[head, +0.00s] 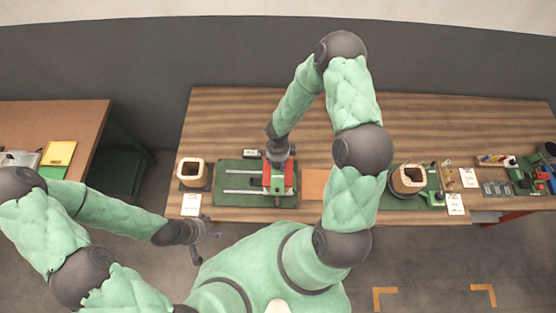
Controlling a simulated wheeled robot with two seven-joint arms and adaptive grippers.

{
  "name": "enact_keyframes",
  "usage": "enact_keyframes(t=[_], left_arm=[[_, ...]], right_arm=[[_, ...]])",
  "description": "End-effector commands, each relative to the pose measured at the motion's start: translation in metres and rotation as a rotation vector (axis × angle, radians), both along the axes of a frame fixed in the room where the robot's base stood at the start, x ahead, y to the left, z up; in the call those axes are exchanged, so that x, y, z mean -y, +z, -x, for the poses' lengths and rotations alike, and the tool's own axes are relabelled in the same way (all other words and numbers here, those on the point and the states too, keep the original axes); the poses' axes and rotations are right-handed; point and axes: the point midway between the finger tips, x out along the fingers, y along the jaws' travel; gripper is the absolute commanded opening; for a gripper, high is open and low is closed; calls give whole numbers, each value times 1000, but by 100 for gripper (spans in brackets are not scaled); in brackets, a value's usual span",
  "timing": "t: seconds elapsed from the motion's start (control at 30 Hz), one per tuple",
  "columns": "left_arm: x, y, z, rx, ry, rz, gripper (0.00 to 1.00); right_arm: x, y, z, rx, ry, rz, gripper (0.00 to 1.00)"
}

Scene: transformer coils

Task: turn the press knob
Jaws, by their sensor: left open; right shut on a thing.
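The press (290,181) is a red and green block on a green base with two pale rails running left, on the wooden table. My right gripper (279,160) reaches down from above onto the back of the press and is shut on it, at what looks like its knob. The knob itself is hidden by the gripper and cannot be made out. My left gripper (206,244) is open and empty, low in front of the table's front edge, well apart from the press.
A wooden-topped coil former (191,172) stands left of the press, another (408,179) to its right. White cards (191,205) lie near the front edge. An orange mat (316,184) lies right of the press. Small parts crowd the far right. A brown table (60,115) stands at left.

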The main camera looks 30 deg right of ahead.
Motion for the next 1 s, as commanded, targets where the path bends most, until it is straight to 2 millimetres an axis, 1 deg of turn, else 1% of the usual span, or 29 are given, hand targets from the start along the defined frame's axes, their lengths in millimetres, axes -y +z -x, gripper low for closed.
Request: enact_keyframes(t=[0.4, 0.43, 0.5, 0.87, 1.0], left_arm=[[0, 0, 0, 0, 0, 0, 74], [0, 0, 0, 0, 0, 0, 74], [0, 0, 0, 0, 0, 0, 74], [0, 0, 0, 0, 0, 0, 74], [0, 0, 0, 0, 0, 0, 74]], right_arm=[[0, 0, -1, 1, 6, 0, 17], [0, 0, -1, 1, 6, 0, 56], [0, 0, -1, 1, 6, 0, 74], [0, 1, -1, 1, 5, 0, 74], [0, 12, -1, 2, 5, 1, 74]])
